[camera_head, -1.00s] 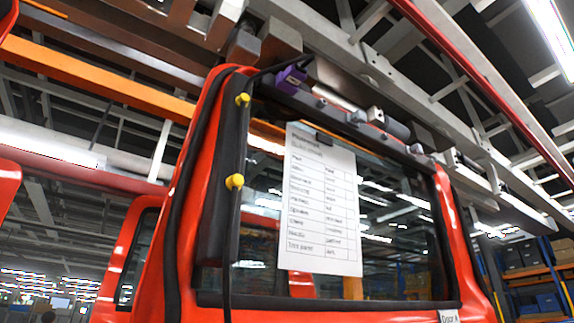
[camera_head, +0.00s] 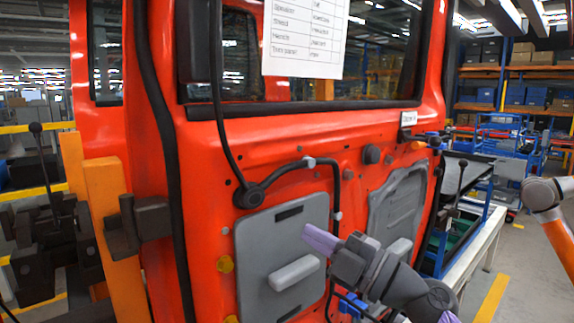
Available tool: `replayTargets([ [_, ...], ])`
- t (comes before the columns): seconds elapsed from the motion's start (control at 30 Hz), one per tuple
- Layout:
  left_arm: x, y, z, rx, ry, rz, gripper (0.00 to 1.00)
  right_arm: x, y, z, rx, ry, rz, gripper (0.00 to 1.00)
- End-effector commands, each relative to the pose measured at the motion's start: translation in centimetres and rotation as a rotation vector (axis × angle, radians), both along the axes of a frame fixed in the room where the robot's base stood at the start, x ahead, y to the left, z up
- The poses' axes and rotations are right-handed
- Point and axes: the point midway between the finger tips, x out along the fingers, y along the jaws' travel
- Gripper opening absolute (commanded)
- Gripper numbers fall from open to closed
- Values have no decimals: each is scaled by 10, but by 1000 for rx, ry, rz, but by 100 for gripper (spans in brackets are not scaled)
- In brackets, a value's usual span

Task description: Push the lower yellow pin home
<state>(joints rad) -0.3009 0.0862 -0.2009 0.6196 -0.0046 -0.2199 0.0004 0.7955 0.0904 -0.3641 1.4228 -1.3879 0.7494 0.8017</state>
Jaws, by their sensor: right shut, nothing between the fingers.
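The red door (camera_head: 300,135) fills the middle of the view, with its window at the top. A yellow pin (camera_head: 225,264) stands out from the lower left part of the door. A second yellow piece (camera_head: 231,319) shows below it, cut by the bottom edge of the picture. My right gripper (camera_head: 309,232) has purple fingertips pressed together, with nothing between them. It is in front of the grey door panel, to the right of the yellow pins and apart from them. My left gripper is out of view.
A grey panel with a raised handle block (camera_head: 294,272) sits beside the pins. A black cable (camera_head: 222,140) hangs down the door to a round black grommet (camera_head: 249,196). An orange post (camera_head: 108,220) with a dark clamp (camera_head: 140,222) stands at the door's left edge.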

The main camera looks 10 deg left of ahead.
Motion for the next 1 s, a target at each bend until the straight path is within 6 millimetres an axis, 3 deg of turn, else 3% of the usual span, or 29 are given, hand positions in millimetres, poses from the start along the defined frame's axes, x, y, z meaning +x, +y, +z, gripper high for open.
replayTargets([
  [0.03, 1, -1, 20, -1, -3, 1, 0, -14, 9, 51, -74, -108, 33, 0],
  [0.2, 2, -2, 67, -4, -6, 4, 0, -74, 33, 190, -449, -490, 12, 0],
  [0.3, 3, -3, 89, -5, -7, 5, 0, -103, 32, 256, -631, -658, -131, 0],
  [0.4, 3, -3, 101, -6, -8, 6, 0, -122, 25, 298, -718, -751, -280, 0],
  [0.57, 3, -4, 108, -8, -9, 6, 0, -133, 21, 322, -751, -794, -390, 0],
  [0.8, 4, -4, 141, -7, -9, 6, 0, -103, 61, 325, -755, -790, -389, 0],
  [1.0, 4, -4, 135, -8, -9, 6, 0, -87, 81, 320, -752, -795, -393, 0],
])
